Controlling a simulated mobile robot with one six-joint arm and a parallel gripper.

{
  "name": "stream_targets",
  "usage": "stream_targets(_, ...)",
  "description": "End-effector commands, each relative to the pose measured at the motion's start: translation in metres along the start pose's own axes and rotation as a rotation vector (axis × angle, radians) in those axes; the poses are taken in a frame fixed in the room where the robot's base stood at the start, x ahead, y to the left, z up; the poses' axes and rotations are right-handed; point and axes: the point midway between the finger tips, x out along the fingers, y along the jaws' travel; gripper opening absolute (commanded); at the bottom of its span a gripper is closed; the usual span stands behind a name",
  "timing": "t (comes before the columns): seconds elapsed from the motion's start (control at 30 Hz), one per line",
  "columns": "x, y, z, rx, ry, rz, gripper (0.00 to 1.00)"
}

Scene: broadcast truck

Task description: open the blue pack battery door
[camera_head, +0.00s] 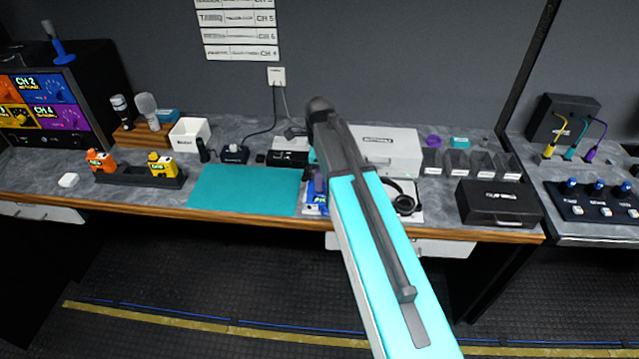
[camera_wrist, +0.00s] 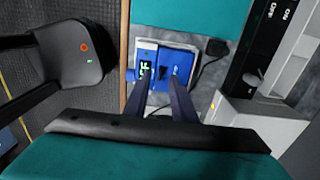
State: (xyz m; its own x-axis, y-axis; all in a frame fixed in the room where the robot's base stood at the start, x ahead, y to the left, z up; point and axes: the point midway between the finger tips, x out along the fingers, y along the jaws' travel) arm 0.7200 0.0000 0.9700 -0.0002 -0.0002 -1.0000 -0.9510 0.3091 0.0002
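The blue pack (camera_head: 316,197) lies on the bench at the right end of the teal mat, partly hidden by my arm. In the wrist view the blue pack (camera_wrist: 177,62) sits on a pale pad, with a lit green display on its left part and a dark mark near its middle. I cannot make out the door's edges or whether it is open. My gripper (camera_wrist: 158,76) points at the pack with its two slim fingers apart and nothing seen between them. The fingertips overlap the pack in the picture; I cannot tell if they touch it. The head view hides them.
The teal mat (camera_head: 244,187) is clear. A black ON/OFF unit (camera_wrist: 255,45) and a white drawer box (camera_head: 390,150) stand behind the pack. Headphones (camera_head: 404,203) lie to its right, with a black case (camera_head: 497,203) further right. Orange and yellow packs sit in a dock (camera_head: 138,176) at left.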

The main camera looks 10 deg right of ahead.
Motion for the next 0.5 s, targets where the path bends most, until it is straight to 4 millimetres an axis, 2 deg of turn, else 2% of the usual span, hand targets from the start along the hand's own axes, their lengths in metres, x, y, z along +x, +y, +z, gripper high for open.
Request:
stream_targets(0.3,0.023,0.0,0.0,0.0,0.0,0.0,0.23)
stream_targets(0.5,0.028,0.0,0.0,0.0,0.0,0.0,0.23)
